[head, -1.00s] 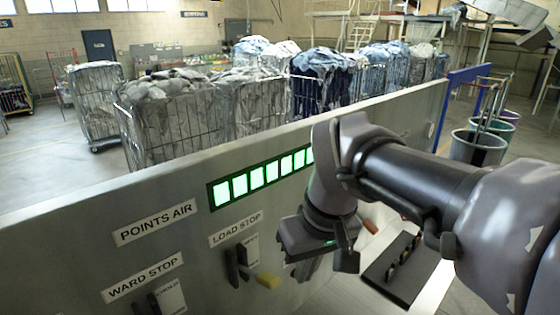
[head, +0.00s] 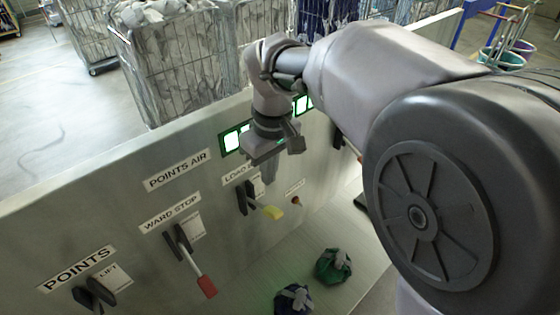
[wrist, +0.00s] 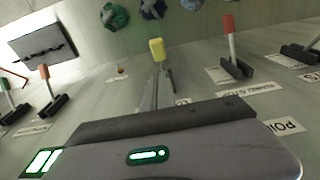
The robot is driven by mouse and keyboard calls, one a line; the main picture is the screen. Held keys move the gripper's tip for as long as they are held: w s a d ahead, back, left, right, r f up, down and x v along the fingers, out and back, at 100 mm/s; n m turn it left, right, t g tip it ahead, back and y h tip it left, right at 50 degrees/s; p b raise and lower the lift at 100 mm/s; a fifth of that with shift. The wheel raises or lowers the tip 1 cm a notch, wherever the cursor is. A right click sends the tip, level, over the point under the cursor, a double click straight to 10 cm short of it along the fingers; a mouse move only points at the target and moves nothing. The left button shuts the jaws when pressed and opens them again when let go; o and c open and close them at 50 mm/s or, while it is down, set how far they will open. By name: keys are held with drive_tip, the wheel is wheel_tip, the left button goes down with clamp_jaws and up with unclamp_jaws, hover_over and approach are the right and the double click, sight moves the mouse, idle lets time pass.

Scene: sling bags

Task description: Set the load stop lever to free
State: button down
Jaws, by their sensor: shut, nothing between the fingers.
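The load stop lever (head: 272,212) has a yellow handle and juts out from its dark slotted bracket on the grey panel, tilted down to the right. Its handle also shows in the wrist view (wrist: 157,48), at the upper middle. The LOAD STOP sign (head: 236,176) is partly covered by my gripper. The small position plate beside the lever is too small to read. My gripper (head: 269,176) is shut and empty, just above the lever in the head view. In the wrist view its thin grey fingers (wrist: 156,92) point towards the yellow handle; I cannot tell whether they touch it.
The red-handled ward stop lever (head: 206,285) is to the left, with the points lever (head: 92,294) further left. A small red knob (head: 297,201) is to the right. A green bag (head: 334,265) and a dark blue bag (head: 293,299) lie below the panel.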

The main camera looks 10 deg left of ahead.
sight(275, 210)
drive_tip(key=f, duration=0.7)
drive_tip(key=shift+s+d+f, duration=0.2)
drive_tip(key=shift+s+d, duration=0.05)
drive_tip(key=shift+d, duration=0.05)
drive_tip(key=shift+s+d+f, duration=0.15)
drive_tip(key=shift+f, duration=0.25)
drive_tip(key=b, duration=0.1)
drive_tip(key=f+b, duration=0.1)
drive_tip(key=b, duration=0.1)
drive_tip(key=shift+s+d+f+t+y+b, duration=0.25)
drive_tip(key=shift+d+f+t+y+b, duration=0.05)
drive_tip(key=shift+d+f+b, duration=0.1)
wheel_tip(275, 210, down, 12)
drive_tip(key=s+d+t+y+b, duration=0.2)
drive_tip(key=t+y+b, duration=0.3)
drive_tip(key=b, duration=3.2)
drive_tip(key=shift+r+y, duration=0.2)
drive_tip(key=shift+y, duration=0.3)
drive_tip(key=shift+f, duration=0.1)
